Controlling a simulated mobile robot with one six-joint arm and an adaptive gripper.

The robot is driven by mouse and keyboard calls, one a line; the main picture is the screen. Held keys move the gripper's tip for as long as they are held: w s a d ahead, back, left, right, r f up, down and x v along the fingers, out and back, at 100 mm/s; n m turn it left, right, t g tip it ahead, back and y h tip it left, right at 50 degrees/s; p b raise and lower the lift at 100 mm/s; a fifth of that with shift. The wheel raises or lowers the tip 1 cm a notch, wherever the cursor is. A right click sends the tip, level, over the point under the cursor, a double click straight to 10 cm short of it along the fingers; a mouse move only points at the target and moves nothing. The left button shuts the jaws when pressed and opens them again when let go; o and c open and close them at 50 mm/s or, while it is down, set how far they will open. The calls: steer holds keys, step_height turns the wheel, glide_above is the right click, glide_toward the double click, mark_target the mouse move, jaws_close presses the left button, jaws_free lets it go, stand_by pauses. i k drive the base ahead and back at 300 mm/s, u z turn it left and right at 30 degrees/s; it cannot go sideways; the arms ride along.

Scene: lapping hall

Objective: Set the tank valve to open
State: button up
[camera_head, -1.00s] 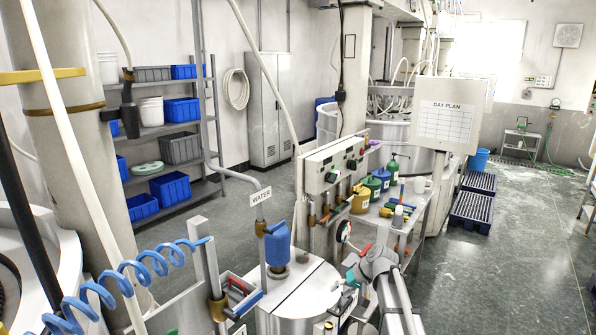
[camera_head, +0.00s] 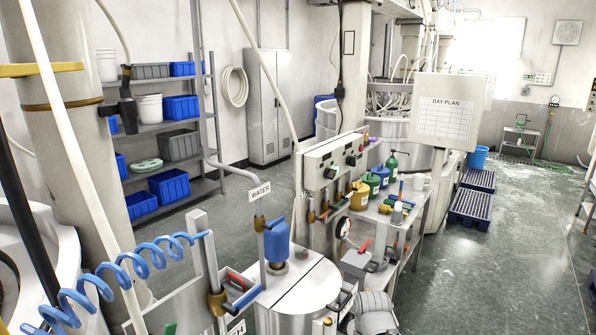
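The tank (camera_head: 310,284), a white drum with a flat lid, stands at bottom centre. A blue filter-like canister (camera_head: 277,240) sits over it on a pipe labelled "WATER". I cannot tell for certain which handle is the tank valve. Left of the tank, a brass fitting (camera_head: 216,301) has a red lever (camera_head: 235,280) and a blue lever (camera_head: 247,298) close by. Right of the tank, a red handle (camera_head: 364,246) tops a grey box. Small pipework at the tank's lower right is partly cut off.
A control panel (camera_head: 331,168) rises behind the tank. A bench (camera_head: 408,225) beside it holds green, yellow and blue containers. A coiled blue hose (camera_head: 128,268) hangs at lower left. The floor (camera_head: 513,250) at right is clear, with dark blue pallets (camera_head: 470,208) farther back.

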mark_target(320, 218)
steer(key=z, duration=0.4)
steer(key=i, duration=1.85)
steer(key=u, duration=1.15)
steer(key=k, duration=0.55)
